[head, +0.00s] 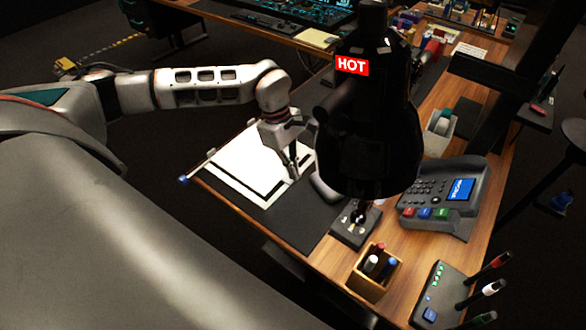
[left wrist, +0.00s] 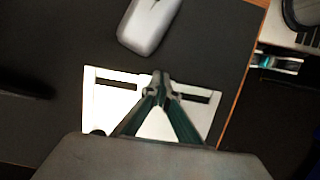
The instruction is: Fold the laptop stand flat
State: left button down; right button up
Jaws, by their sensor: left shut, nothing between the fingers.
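The laptop stand appears as a white plate (head: 240,160) with dark slots, on the dark desk mat. In the left wrist view, its white plate (left wrist: 112,101) shows a slot on each side of my fingers. It looks low, but I cannot tell whether it lies fully flat. My left gripper (head: 293,176) is over the stand's right edge in the head view, pointing down. In the left wrist view the fingertips (left wrist: 161,80) are together and empty, at the plate's far edge. Contact is unclear, and the gripper hides the plate's middle. My right gripper is not in view.
A grey mouse (left wrist: 148,24) lies beyond the fingertips. A black lamp head (head: 368,125) marked HOT hangs just right of my left gripper and blocks the view behind it. A phone (head: 425,215), a pen box (head: 366,284) and a small control panel (head: 347,233) stand to the right.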

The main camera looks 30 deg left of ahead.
pick_arm(q)
jog(key=v, duration=1.2)
